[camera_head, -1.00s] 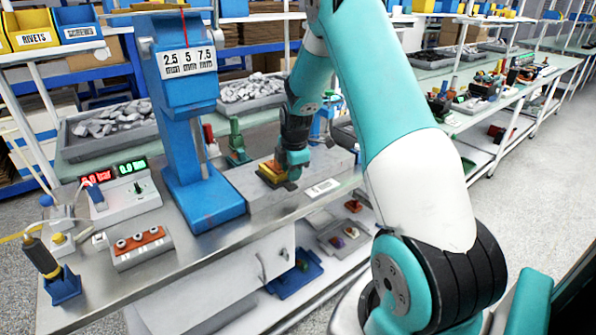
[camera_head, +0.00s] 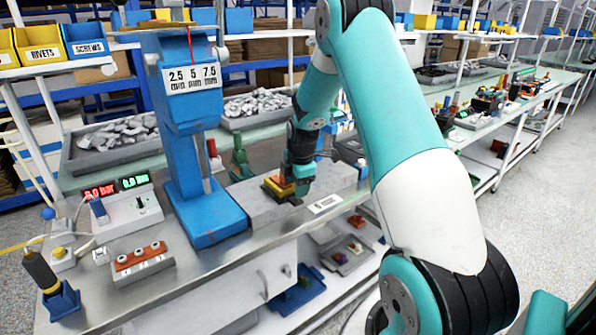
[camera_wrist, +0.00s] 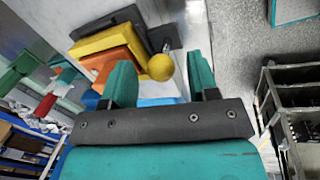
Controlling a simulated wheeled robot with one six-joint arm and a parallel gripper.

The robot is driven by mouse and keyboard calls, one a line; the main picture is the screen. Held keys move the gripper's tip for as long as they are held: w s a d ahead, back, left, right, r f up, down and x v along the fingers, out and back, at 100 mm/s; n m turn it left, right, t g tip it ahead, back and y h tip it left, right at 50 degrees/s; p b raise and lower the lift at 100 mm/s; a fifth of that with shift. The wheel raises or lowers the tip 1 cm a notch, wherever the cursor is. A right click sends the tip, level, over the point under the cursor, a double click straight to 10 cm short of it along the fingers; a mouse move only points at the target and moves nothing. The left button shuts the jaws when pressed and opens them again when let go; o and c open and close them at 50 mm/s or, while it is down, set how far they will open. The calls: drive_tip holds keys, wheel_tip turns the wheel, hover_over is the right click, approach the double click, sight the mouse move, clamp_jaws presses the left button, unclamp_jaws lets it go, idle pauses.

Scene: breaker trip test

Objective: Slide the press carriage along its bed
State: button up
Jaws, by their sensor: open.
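The press carriage (camera_head: 277,188), a yellow and orange block, sits on the long grey bed (camera_head: 242,196) to the right of the blue press (camera_head: 205,205). In the wrist view the carriage (camera_wrist: 103,45) shows its yellow ball knob (camera_wrist: 160,67). My gripper (camera_head: 301,183) is low at the carriage's right side, partly covering it. In the wrist view its teal fingers (camera_wrist: 161,76) are apart, with the knob between their tips, nearer the left finger. Whether a finger touches the knob cannot be told.
A scale label reading 2.5, 5, 7.5 mm is on the press. A control box (camera_head: 130,212) with displays and a box with several round buttons (camera_head: 142,262) stand left. A green part (camera_head: 240,163) stands behind the bed. The bed's right end looks clear.

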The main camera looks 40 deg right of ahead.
drive_tip(key=s+a+r+b, duration=0.1)
drive_tip(key=s+r+b, duration=0.1)
drive_tip(key=r, duration=1.5)
drive_tip(key=shift+s, duration=0.55)
drive_tip(key=shift+f, duration=0.1)
